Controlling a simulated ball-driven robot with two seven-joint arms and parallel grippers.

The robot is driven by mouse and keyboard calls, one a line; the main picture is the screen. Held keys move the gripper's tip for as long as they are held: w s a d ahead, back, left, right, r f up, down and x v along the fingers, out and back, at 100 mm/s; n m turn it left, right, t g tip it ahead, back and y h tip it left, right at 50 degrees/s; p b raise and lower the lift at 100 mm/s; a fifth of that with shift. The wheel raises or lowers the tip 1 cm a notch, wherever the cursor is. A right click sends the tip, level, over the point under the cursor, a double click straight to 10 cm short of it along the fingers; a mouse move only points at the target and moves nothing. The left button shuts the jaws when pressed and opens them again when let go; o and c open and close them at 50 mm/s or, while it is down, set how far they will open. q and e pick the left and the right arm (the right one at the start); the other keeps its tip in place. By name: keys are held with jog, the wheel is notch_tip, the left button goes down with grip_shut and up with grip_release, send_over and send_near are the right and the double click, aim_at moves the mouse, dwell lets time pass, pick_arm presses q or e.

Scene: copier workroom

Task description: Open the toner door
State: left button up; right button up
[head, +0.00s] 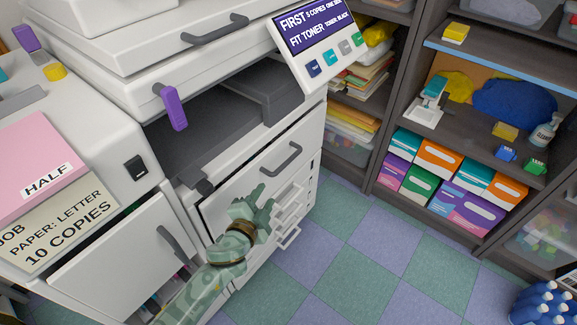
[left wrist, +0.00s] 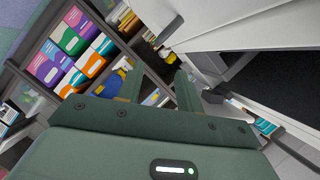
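The white copier (head: 230,115) has a front panel door (head: 245,180) with a dark grey bar handle (head: 281,160); the door looks shut. Its screen (head: 305,28) reads "FIRST 5 COPIES" and "FIT TONER", partly legible. My left gripper (head: 264,205) is in front of the panel, below the handle and apart from it. In the left wrist view its two fingers (left wrist: 158,88) are spread with nothing between them. It hides part of the lower panel. My right gripper is not clearly seen.
A purple lever (head: 173,107) hangs at the copier's front. A cabinet on the left has a partly open drawer (head: 120,245) and a pink "HALF" sheet (head: 40,160). Shelves (head: 480,60) with coloured boxes stand right. A blue object (head: 545,305) is at lower right. The checkered floor between is clear.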

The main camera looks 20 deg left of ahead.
aim_at(282, 167)
pick_arm(q)
jog(key=b+x, duration=0.1)
jog(key=x, duration=0.3)
jog(key=b+x, duration=0.2)
jog(key=x, duration=0.3)
jog(key=b+x, duration=0.1)
jog(key=x, duration=0.4)
jog(key=shift+w+a+f+b, duration=0.1)
jog(key=shift+f+b, duration=0.25)
jog(key=shift+w, duration=0.45)
jog(key=shift+r, duration=0.1)
grip_shut()
pick_arm(e)
jog(key=shift+g, duration=0.3)
jog(key=f, duration=0.1)
jog(key=s+f, duration=0.2)
jog(key=f, duration=0.1)
jog(key=shift+d, duration=0.3)
